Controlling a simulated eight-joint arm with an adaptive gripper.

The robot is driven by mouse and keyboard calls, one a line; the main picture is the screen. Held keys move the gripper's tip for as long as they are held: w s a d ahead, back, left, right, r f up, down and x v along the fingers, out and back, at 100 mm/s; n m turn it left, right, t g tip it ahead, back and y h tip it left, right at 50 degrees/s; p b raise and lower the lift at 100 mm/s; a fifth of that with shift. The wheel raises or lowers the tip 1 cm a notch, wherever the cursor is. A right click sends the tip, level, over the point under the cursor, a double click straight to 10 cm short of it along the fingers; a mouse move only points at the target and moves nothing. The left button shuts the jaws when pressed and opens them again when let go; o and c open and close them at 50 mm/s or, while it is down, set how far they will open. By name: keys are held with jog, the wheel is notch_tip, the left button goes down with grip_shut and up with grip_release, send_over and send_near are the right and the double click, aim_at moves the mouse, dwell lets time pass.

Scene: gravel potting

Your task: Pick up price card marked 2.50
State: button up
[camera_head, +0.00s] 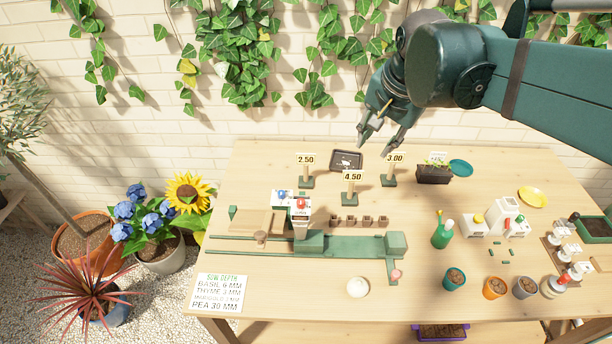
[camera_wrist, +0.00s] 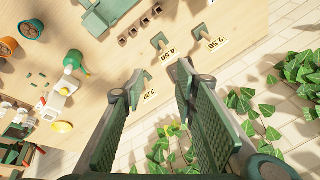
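The price card marked 2.50 (camera_head: 306,160) stands upright on a post with a green base at the back of the table, left of the other two cards. It also shows in the wrist view (camera_wrist: 216,43). The card marked 4.50 (camera_head: 352,174) stands to its right and nearer the front. The card marked 3.00 (camera_head: 395,158) stands further right. My gripper (camera_head: 384,148) is above the back edge of the table, right of the 2.50 card and apart from it. In the wrist view its two fingers (camera_wrist: 160,108) are spread with nothing between them.
A small dark tray (camera_head: 346,153) lies between the 2.50 and 3.00 cards. A dark planter (camera_head: 433,175) stands right of the 3.00 card. A green rail fixture (camera_head: 350,246) and several small brown pots are in front of the cards. The ivy-covered wall (camera_head: 270,125) rises behind the table.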

jog(key=w+a+f+m+g+p, duration=0.25)
jog(key=w+a+m, duration=0.5)
jog(key=w, duration=0.65)
jog(key=m+g+p, duration=0.2)
jog(key=m+p, duration=0.1)
send_over(306, 173)
jog(key=w, duration=0.1)
jog(key=shift+h, duration=0.3)
notch_tip(306, 173, down, 23)
jog(key=shift+d, duration=0.15)
jog(key=shift+f, duration=0.1)
jog(key=shift+f, duration=1.2)
jog(key=shift+f, duration=0.1)
jog(key=shift+a+f, duration=0.2)
jog(key=shift+f, duration=2.3)
